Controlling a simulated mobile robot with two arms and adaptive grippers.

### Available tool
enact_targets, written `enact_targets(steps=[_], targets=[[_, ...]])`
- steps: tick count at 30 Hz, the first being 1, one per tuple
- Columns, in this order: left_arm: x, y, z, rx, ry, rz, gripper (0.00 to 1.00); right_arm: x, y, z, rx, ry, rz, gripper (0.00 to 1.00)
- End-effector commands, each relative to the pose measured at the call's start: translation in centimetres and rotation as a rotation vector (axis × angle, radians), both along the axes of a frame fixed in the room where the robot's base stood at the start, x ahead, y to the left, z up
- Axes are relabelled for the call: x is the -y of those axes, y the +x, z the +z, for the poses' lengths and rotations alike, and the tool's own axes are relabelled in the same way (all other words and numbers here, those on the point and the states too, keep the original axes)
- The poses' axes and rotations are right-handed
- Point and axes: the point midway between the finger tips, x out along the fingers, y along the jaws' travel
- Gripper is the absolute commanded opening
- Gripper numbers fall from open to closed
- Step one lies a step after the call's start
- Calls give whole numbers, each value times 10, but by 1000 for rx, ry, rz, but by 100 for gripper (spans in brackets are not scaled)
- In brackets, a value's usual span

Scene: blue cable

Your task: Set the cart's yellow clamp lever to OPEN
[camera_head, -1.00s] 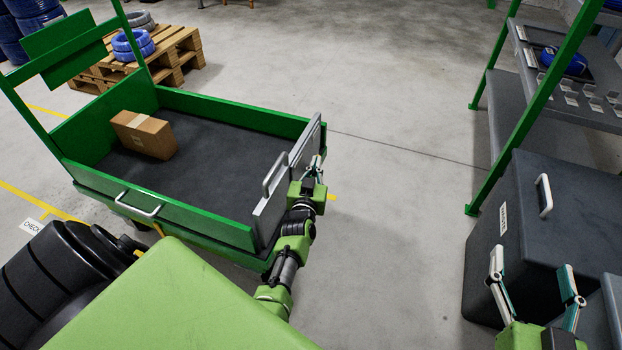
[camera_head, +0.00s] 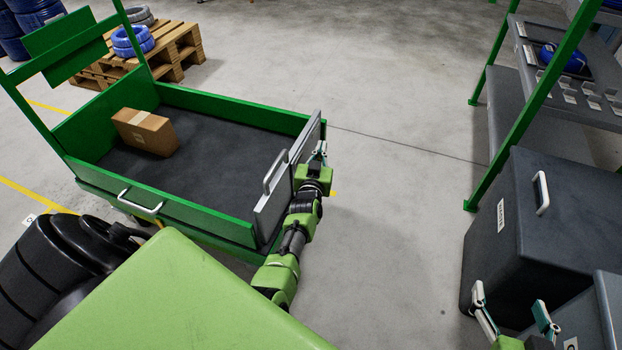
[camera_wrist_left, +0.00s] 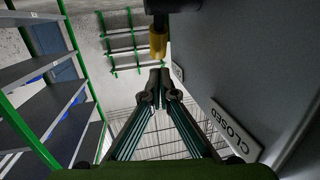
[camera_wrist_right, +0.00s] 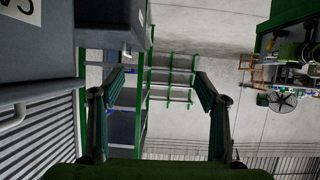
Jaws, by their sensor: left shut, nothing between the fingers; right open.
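The green cart (camera_head: 215,205) stands at the left, with a grey end gate (camera_head: 275,200) that has a silver handle. In the left wrist view, the yellow lever tip (camera_wrist_left: 158,42) on a dark stem shows just beyond my left fingertips. A white CLOSED label (camera_wrist_left: 236,128) is on the grey panel at the right there. My left gripper (camera_head: 319,154) is at the outer face of the gate; in its wrist view its fingers (camera_wrist_left: 160,80) are shut and empty, close to the lever; contact cannot be told. My right gripper (camera_head: 510,305) is open and empty beside the grey bin.
A cardboard box (camera_head: 145,132) lies in the cart bed. A lidded grey bin (camera_head: 500,235) and a shelf rack (camera_head: 535,125) stand at the right. A pallet (camera_head: 185,50) with coils is behind the cart. Open floor (camera_head: 400,190) lies between cart and bin.

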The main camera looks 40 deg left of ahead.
Motion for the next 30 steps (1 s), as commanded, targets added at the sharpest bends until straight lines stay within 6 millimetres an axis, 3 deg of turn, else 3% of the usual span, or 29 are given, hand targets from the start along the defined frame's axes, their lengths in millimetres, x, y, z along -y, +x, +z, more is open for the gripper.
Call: enact_targets(steps=[12,30], targets=[[-3,13,-2,0,0,0,0,-6,12,21,109,26,8,68],[-3,13,-2,0,0,0,0,-7,13,25,118,29,7,68]])
